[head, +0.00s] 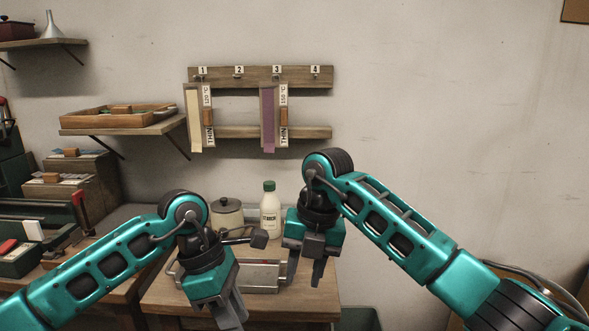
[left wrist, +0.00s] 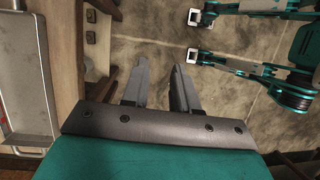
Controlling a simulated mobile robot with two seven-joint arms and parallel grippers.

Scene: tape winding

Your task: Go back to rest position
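My left gripper (head: 235,324) hangs low over the front of the wooden workbench (head: 165,295) in the head view, pointing down. In the left wrist view its two fingers (left wrist: 159,66) stand apart with nothing between them, above a stained floor beside the bench edge. My right gripper (head: 305,278) points down at the right end of the bench, in front of the wall. Its two fingers are apart and I see nothing held between them.
A metal tray-like fixture (head: 262,277) lies on the bench between the arms. Behind it stand a white bottle with a green cap (head: 270,212) and a lidded jar (head: 227,217). A wall rack (head: 260,76) holds two hanging strips.

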